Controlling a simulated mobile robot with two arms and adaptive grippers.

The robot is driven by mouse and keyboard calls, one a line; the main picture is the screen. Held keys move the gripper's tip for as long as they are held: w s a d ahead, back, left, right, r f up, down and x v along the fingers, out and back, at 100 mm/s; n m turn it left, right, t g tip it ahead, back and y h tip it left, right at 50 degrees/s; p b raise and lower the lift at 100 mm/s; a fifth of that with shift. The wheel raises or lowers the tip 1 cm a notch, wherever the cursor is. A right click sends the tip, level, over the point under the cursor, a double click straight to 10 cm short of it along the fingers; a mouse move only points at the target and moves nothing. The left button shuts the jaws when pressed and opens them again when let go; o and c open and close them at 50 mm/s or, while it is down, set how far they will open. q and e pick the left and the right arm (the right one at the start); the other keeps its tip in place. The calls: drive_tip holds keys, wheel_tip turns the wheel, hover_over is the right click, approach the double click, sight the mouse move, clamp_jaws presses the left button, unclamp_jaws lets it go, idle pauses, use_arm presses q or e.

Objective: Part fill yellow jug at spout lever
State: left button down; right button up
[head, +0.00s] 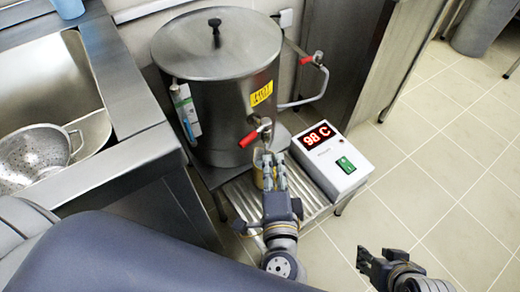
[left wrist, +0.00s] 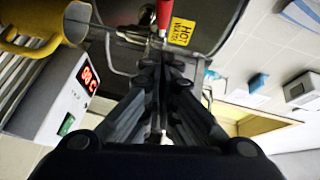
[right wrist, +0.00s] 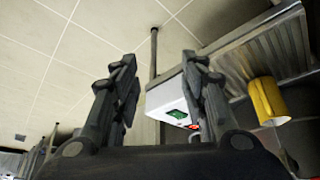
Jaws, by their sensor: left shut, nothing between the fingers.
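The yellow jug (head: 257,168) is on the ribbed drip tray below the spout, mostly hidden behind my left gripper in the head view. It also shows in the left wrist view (left wrist: 42,42) and the right wrist view (right wrist: 268,100). The red spout lever (head: 249,138) is at the tap low on the steel pot (head: 216,80); it also shows in the left wrist view (left wrist: 164,14). My left gripper (head: 269,160) is shut and empty, just below the lever; I cannot tell if they touch. My right gripper (head: 366,262) is open and empty, away from the jug.
A white control box (head: 332,160) reading 98 C stands right of the drip tray (head: 240,200). A second red-handled valve (head: 312,58) is on the pot's side pipe. A sink with a colander (head: 35,155) lies left. Tiled floor (head: 440,150) is clear at right.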

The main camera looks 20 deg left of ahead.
sight(254, 135)
use_arm(q)
drive_tip(key=w+a+f, duration=0.1)
drive_tip(key=w+a, duration=0.2)
drive_tip(key=a, duration=0.1)
drive_tip(key=shift+w+a+b, duration=0.25)
drive_tip(key=shift+w+b, duration=0.05)
drive_tip(key=shift+w, duration=0.1)
use_arm(e)
drive_tip(key=w, duration=0.1)
drive_tip(key=w+r+t, duration=0.1)
drive_tip(key=w+a+t, duration=0.1)
drive_tip(key=shift+w+a+r+y, duration=0.1)
drive_tip(key=shift+w+r+y, duration=0.15)
drive_tip(key=shift+w+y, duration=0.05)
